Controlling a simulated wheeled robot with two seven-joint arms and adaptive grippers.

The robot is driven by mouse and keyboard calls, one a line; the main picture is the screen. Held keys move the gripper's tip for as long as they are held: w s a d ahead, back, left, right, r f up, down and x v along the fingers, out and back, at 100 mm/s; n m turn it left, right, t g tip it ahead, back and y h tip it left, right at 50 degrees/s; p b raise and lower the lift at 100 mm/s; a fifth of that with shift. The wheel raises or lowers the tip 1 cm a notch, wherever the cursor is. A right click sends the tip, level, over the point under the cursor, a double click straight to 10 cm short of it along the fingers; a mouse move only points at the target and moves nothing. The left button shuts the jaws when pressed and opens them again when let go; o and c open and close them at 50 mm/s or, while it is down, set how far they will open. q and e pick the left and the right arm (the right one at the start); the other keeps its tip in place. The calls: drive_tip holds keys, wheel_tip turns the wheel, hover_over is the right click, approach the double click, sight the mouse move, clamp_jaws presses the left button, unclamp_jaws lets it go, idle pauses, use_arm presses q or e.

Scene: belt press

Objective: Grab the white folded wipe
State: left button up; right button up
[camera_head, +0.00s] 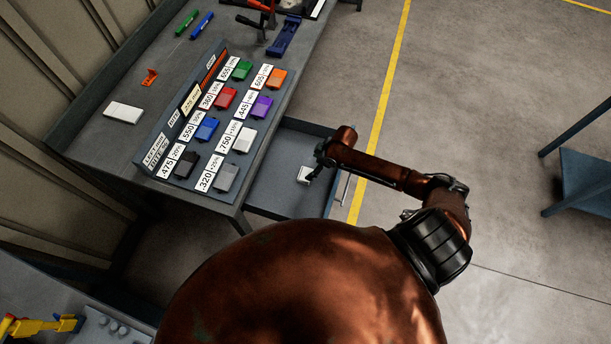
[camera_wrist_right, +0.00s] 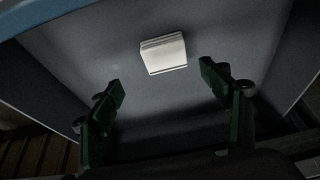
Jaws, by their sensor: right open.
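The white folded wipe (camera_head: 304,174) lies on the floor of the open drawer (camera_head: 265,184) in the head view. It also shows in the right wrist view (camera_wrist_right: 163,54) as a small white folded block, ahead of the fingers and apart from them. My right gripper (camera_head: 314,176) reaches down at the drawer beside the wipe. In the right wrist view its two fingers (camera_wrist_right: 163,84) are spread wide with nothing between them. My left gripper is in neither view.
The drawer sits under a grey workbench (camera_head: 110,155). A labelled rack (camera_head: 215,120) with several coloured blocks stands on the bench, and a white block (camera_head: 123,112) lies left of it. Drawer walls surround the wipe. Open floor with a yellow line (camera_head: 384,95) lies to the right.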

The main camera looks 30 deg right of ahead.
sight(304, 173)
drive_tip(key=x, duration=0.7)
drive_tip(key=shift+s+a+f, duration=0.15)
drive_tip(key=shift+s+a, duration=0.15)
drive_tip(key=shift+a, duration=0.1)
drive_tip(key=c, duration=1.2)
drive_tip(key=shift+c, duration=0.2)
drive_tip(key=shift+r, duration=0.65)
drive_tip(key=s+a+r, duration=0.3)
drive_tip(key=s+r, duration=0.3)
drive_tip(key=s+a+r+p, duration=0.1)
drive_tip(key=s+a+r, duration=0.1)
drive_tip(key=s+r, duration=0.3)
drive_tip(key=shift+s+a+r, duration=0.4)
drive_tip(key=shift+s, duration=0.5)
